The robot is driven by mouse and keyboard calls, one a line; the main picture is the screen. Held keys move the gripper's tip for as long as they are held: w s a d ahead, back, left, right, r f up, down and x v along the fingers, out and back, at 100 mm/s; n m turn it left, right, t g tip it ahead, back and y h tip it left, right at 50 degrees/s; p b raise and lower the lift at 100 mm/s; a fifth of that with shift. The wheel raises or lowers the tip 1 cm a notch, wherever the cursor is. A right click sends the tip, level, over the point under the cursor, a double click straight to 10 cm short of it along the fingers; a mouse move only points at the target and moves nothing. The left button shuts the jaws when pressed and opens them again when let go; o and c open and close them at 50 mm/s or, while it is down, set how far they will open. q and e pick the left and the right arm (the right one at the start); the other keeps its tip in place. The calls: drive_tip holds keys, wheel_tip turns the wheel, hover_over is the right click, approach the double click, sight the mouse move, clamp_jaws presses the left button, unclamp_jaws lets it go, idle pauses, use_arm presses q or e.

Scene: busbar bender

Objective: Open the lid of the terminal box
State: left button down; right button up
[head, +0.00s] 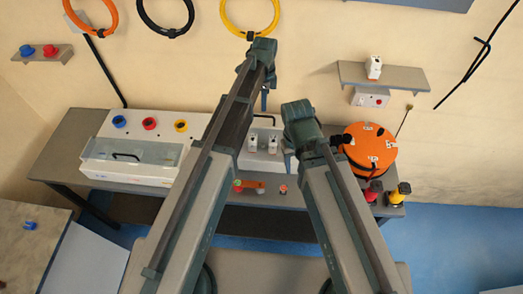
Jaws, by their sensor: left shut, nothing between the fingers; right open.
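A long white box (88,172) with a clear front cover and a black handle (126,156) stands on the left of the grey bench; it looks like the terminal box, and its cover looks down. My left arm crosses in front of its right side. My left gripper (265,100) is shut and empty, pointing down, high in the picture to the right of the box. My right gripper (289,163) is open, lower and further right, near small white switch-like parts (273,145). Its fingers are mostly hidden by the wrist.
An orange drum (368,146) stands at the bench's right, with red and yellow knobbed parts (398,194) in front. A wall shelf (405,78) is at the right, and another (40,54) is at the left. Colored cable coils (249,30) hang above.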

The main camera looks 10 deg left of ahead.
use_arm(q)
drive_tip(key=b, duration=0.4)
hover_over(263, 123)
wheel_tip(263, 123, down, 5)
drive_tip(key=shift+s+r, duration=0.1)
drive_tip(key=s+f+t+b, duration=0.2)
drive_tip(key=s+f+b, duration=0.6)
drive_tip(key=f+b, duration=0.2)
drive_tip(key=shift+s+f+t+b, duration=0.2)
drive_tip(key=shift+f+t+b, duration=0.2)
drive_tip(key=shift+b, duration=0.1)
drive_tip(key=shift+d+r, duration=0.15)
